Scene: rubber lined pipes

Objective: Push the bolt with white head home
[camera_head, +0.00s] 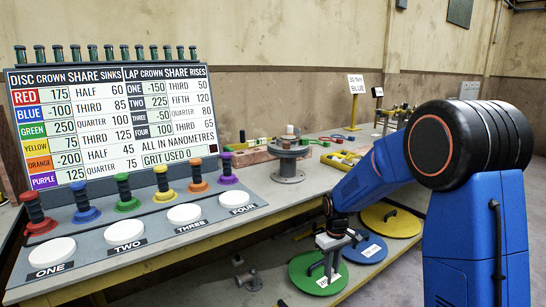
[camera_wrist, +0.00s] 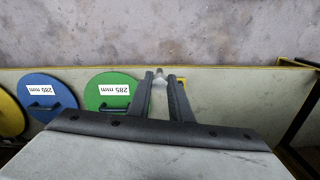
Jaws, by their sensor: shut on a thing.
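My gripper (camera_head: 331,275) points down in front of the bench, above the lower shelf with the coloured discs. In the wrist view its two dark fingers (camera_wrist: 165,82) are closed in on a small pale grey thing (camera_wrist: 159,74) at their tips. I cannot make out what it is or whether it has a white head. On the bench, a grey flanged pipe piece (camera_head: 288,160) stands upright, with a small white piece (camera_head: 290,129) at its top. I cannot tell whether that is a bolt head. My gripper is apart from the pipe piece, lower and to its right.
Green (camera_head: 318,273), blue (camera_head: 365,249) and yellow (camera_head: 390,220) handled discs lie on the lower shelf near my gripper. Coloured knobs, white numbered buttons and a chart board (camera_head: 110,115) fill the bench's left. A "BLUE" sign (camera_head: 356,84) stands farther back.

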